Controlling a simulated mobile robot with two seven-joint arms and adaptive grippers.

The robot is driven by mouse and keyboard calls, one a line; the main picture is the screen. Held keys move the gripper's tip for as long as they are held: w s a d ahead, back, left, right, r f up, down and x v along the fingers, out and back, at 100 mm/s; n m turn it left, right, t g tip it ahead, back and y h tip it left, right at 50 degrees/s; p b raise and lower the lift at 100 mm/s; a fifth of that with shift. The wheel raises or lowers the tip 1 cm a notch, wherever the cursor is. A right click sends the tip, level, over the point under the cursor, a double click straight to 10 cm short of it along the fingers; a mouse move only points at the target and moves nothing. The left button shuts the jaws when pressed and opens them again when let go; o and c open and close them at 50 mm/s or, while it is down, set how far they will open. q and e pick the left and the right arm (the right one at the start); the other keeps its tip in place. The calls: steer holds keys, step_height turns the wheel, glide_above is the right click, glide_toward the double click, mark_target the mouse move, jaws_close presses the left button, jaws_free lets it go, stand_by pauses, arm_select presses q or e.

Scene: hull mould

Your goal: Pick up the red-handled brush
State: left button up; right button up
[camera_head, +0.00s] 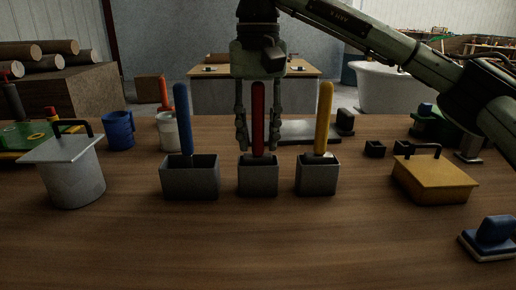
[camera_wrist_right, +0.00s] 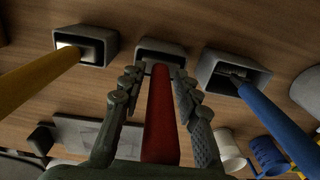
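The red-handled brush (camera_head: 258,112) stands upright in the middle grey holder (camera_head: 258,178), its lower end hidden inside. My right gripper (camera_head: 259,142) points down over it, with one finger on each side of the red handle. In the right wrist view the red handle (camera_wrist_right: 160,115) runs between the two fingers (camera_wrist_right: 158,85), with a visible gap on both sides. The gripper is open and holds nothing. My left gripper is in neither view.
A blue-handled brush (camera_head: 183,118) in a wider grey holder (camera_head: 190,180) stands to the left. A yellow-handled brush (camera_head: 324,115) in a grey holder (camera_head: 317,178) stands close on the right. A lidded grey pot (camera_head: 74,178) and yellow box (camera_head: 433,182) flank them.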

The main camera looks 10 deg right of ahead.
jaws_close()
steer(key=shift+r, duration=0.1)
steer(key=shift+r, duration=0.2)
step_height(320, 180, up, 4)
steer(key=shift+f+p, duration=0.25)
steer(key=shift+p, duration=0.15)
step_height(320, 180, up, 14)
steer(key=p, duration=0.4)
steer(key=shift+r+p, duration=0.15)
steer(key=shift+p, duration=0.2)
step_height(320, 180, up, 5)
steer(key=p, duration=0.2)
glide_above(258, 155)
steer(key=w, duration=0.1)
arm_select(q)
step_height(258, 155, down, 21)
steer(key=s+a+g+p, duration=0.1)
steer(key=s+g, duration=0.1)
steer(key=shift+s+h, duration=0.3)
arm_select(e)
step_height(258, 155, up, 5)
steer(key=shift+d+f, duration=0.1)
steer(key=shift+f, duration=0.1)
